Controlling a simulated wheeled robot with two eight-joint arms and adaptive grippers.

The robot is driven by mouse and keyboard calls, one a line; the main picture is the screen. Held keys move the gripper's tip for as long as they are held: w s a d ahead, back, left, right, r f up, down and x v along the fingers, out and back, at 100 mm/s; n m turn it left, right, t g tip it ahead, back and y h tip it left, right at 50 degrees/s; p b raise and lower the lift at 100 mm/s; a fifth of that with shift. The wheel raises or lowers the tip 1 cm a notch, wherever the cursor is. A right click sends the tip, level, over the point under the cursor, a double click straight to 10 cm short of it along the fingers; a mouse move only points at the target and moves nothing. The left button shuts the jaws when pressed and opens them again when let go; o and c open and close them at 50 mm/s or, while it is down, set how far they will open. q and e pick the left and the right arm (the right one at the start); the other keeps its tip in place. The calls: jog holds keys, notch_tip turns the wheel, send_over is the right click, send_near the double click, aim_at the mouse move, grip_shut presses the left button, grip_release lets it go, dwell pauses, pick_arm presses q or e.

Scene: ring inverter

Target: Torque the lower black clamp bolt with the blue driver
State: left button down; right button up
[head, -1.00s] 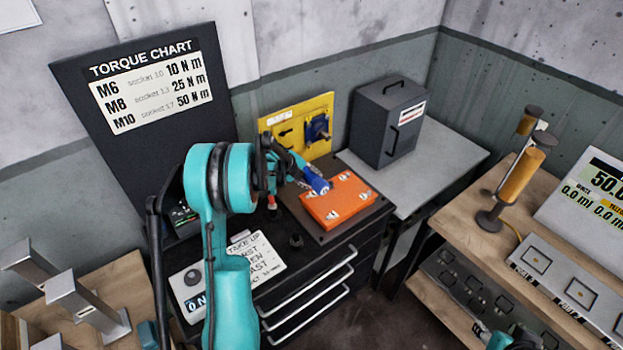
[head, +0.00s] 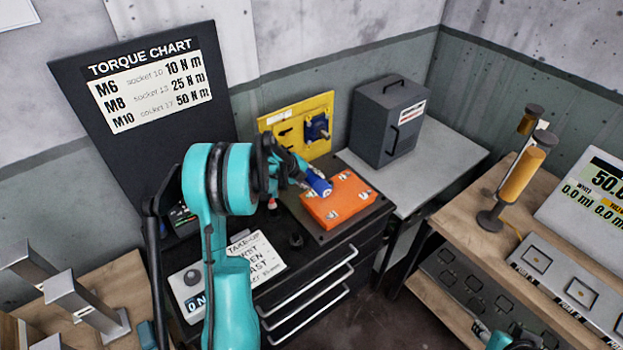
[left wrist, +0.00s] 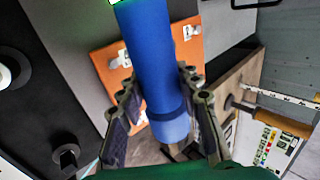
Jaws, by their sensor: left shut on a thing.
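My left gripper (head: 299,176) is shut on the blue driver (head: 319,185), which is tilted over the left edge of the orange block (head: 347,205). In the left wrist view the driver (left wrist: 146,55) runs up from between the two fingers (left wrist: 160,110) and hides the middle of the orange block (left wrist: 112,68). Small pale fittings show on the block. I cannot make out a lower black clamp bolt or whether the driver touches anything. A teal part that looks like my right arm shows at the bottom right edge; its gripper is not clear.
A yellow board (head: 298,128) with a blue part stands behind the block. A dark grey box (head: 388,120) is on the grey table to the right. The torque chart (head: 150,90) stands at the left. A white note (head: 255,258) lies in front, on the dark cabinet.

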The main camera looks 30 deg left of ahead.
aim_at(317, 184)
pick_arm(q)
jog(key=shift+s+d, duration=0.35)
jog(key=shift+d, duration=0.5)
jog(key=shift+s+d, duration=0.3)
jog(key=shift+d, duration=0.55)
